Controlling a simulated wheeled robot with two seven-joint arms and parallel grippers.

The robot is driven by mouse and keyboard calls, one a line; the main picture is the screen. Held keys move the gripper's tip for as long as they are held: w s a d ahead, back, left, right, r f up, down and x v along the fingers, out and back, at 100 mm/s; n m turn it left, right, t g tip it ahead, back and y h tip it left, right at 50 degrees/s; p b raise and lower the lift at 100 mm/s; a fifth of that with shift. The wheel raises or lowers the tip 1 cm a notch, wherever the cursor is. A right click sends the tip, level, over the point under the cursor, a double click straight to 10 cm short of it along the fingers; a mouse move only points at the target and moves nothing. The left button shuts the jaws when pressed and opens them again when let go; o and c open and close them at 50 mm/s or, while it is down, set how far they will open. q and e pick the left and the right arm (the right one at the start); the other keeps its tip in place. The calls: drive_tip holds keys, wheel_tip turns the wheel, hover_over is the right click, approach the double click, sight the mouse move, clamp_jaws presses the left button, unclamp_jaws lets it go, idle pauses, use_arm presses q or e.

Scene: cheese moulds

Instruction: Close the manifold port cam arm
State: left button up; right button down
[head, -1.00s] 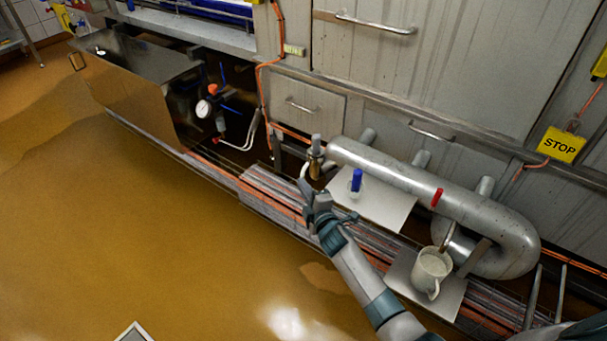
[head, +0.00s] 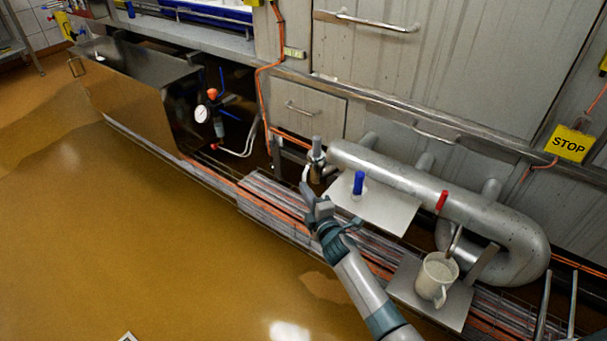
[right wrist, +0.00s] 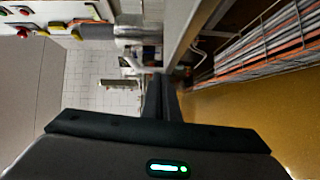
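The manifold is a thick grey pipe (head: 400,176) along the wall, with a U-bend at its right. Its left end carries the port (head: 317,158), a metal fitting with a brownish lower part. A pale, curved cam arm (head: 305,173) hangs at the port's left side. My right gripper (head: 309,190) is just below the cam arm, reaching up from the lower right; whether they touch I cannot tell. In the right wrist view, its dark fingers (right wrist: 161,97) lie close together with nothing visible between them, and a pale hooked part shows just left of their tips. My left gripper is not in view.
A blue-handled valve (head: 358,184) and a red handle (head: 441,201) sit on or by the pipe. A white jug (head: 435,278) stands on a metal plate under the bend. Cable trays (head: 268,198) run below. The brown floor (head: 150,240) is clear at left.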

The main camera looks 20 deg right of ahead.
idle(0.5)
